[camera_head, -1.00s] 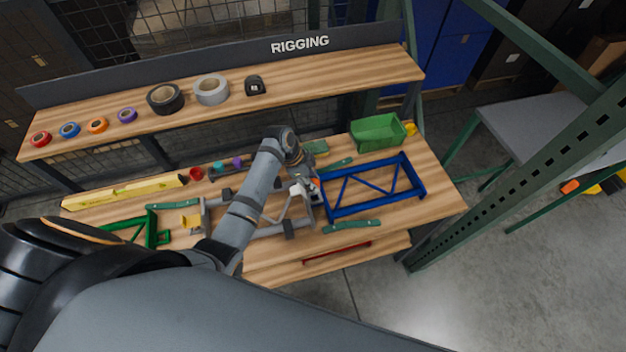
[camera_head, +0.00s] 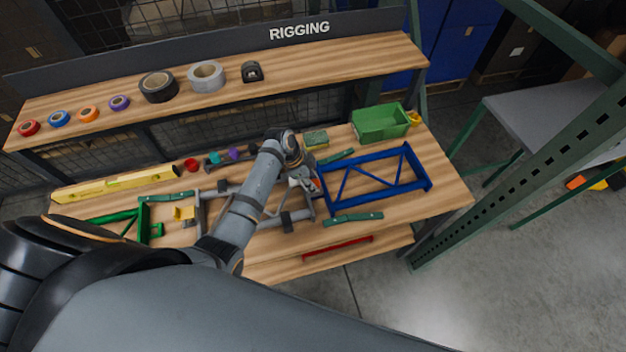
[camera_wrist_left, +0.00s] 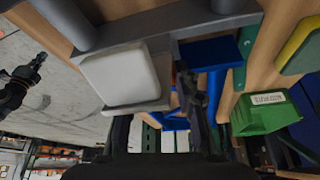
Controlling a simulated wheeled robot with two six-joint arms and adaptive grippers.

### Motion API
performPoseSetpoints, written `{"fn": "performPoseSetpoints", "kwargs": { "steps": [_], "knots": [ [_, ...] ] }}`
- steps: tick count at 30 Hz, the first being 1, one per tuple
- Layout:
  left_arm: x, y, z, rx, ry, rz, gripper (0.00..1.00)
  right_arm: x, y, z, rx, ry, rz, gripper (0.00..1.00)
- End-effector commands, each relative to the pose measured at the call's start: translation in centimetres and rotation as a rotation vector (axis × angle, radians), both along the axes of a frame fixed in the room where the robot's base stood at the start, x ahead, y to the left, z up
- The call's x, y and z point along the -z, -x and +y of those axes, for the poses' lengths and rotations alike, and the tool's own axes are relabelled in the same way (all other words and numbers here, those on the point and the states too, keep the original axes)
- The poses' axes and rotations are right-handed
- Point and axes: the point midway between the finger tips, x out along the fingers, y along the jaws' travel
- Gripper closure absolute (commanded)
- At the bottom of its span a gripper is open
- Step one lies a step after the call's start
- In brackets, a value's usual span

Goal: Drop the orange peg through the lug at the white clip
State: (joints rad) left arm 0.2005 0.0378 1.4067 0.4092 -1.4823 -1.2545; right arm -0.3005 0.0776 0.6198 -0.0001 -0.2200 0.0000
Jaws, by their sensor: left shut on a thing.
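In the head view my left gripper (camera_head: 302,184) is low over the bench at the right end of the grey frame (camera_head: 205,222), beside the blue frame (camera_head: 432,182). In the left wrist view its dark fingers (camera_wrist_left: 188,92) are shut on a thin piece, of which only an orange sliver shows; I take this to be the orange peg (camera_wrist_left: 178,74). The white clip (camera_wrist_left: 122,78) is a large pale block on the grey frame, just left of the fingers. The lug and the peg's lower end are hidden, so I cannot tell whether the peg is in the lug.
A green bin (camera_head: 380,123) stands behind the blue frame. Green strips (camera_head: 353,218) lie near the frames. A green frame (camera_head: 143,222) and a yellow level (camera_head: 115,185) are at the left. A dark gripper-like shape (camera_wrist_left: 20,88), perhaps my right one, hangs over the floor.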

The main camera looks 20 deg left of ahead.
Motion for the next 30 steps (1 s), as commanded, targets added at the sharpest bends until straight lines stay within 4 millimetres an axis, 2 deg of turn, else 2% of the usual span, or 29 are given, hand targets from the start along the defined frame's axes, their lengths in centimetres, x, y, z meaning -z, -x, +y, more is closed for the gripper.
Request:
{"fn": "performPoseSetpoints", "kwargs": {
  "steps": [7, 8, 12, 14, 23, 26, 30],
  "knots": [
    [0.0, 0.0, 0.0, 0.0, 0.001, -0.001, 1.0, 0.0, -0.1, -0.3, -0.002, 0.004, -0.001, 1.0],
    [0.0, 0.0, 0.0, 0.0, 0.001, -0.001, 0.68, 0.0, -0.1, -0.3, -0.002, 0.004, -0.001, 1.0],
    [0.0, 0.0, 0.0, 0.0, 0.001, -0.001, 0.49, 0.0, -0.1, -0.3, -0.002, 0.004, -0.001, 1.0],
    [0.0, 0.0, 0.0, 0.0, 0.001, 0.0, 0.43, 0.0, -0.1, -0.3, -0.002, 0.004, -0.001, 1.0],
    [-0.1, 0.0, 0.1, 0.0, 0.0, -0.001, 0.43, 0.0, -0.2, -0.3, -0.001, 0.004, -0.002, 1.0],
    [-1.1, 0.0, 0.5, -0.001, 0.0, -0.003, 0.43, 0.0, -0.2, -0.3, -0.001, 0.003, -0.002, 1.0],
    [-4.0, 0.4, 1.7, -0.001, -0.002, -0.006, 0.43, 0.0, -0.1, -0.2, -0.001, 0.003, -0.001, 1.0]
  ]
}}
